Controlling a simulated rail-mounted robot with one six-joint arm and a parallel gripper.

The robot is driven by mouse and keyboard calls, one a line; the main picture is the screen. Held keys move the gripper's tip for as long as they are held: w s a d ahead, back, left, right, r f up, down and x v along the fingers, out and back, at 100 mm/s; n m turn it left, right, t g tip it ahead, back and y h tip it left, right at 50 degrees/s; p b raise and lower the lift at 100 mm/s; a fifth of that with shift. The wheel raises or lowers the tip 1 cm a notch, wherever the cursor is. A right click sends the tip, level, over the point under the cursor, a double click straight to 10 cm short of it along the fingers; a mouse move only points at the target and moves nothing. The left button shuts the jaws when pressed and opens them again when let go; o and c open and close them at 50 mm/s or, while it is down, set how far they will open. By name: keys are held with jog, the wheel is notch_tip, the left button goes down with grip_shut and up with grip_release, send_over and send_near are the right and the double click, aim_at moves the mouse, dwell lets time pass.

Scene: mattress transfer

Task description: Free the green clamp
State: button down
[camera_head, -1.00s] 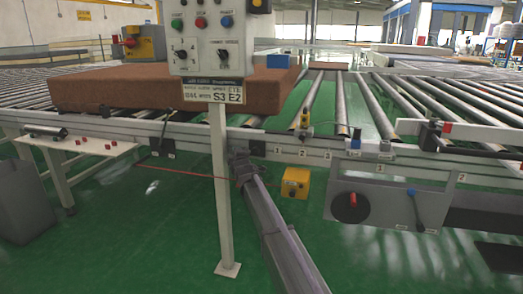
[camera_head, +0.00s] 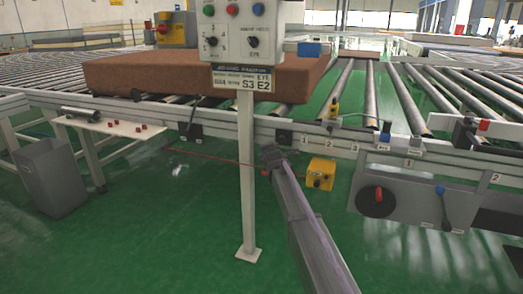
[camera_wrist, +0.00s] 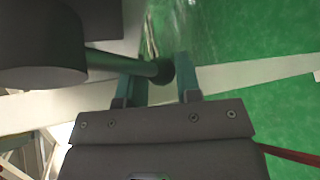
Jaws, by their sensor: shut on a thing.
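In the wrist view my gripper (camera_wrist: 162,88) has its two teal fingers on either side of the round end of a dark green bar. This bar (camera_wrist: 120,64) looks like the green clamp's handle, and the fingers are shut on it. A large dark rounded body (camera_wrist: 40,45) sits at the upper left, beside the bar. In the head view my gripper (camera_head: 270,152) is at the conveyor's front rail, right of the control post. The clamp cannot be made out there, and the fingertips are too small to tell.
A control panel (camera_head: 234,32) on a white post (camera_head: 246,180) stands left of my arm. A yellow box (camera_head: 320,173) is just right of it. A brown mattress (camera_head: 150,78) lies on the rollers. A grey bin (camera_head: 50,178) stands at left. Green floor is open in front.

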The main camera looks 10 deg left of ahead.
jog(key=shift+s+d+f, duration=0.1)
jog(key=shift+d+f, duration=0.1)
jog(key=shift+d, duration=0.05)
dwell(0.4)
jog(key=c, duration=0.8)
grip_release()
jog(key=shift+d, duration=0.1)
jog(key=shift+n, duration=0.3)
jog(key=p+v, duration=0.3)
jog(key=v, duration=0.7)
jog(key=shift+s+r, duration=0.2)
jog(key=shift+s, duration=0.1)
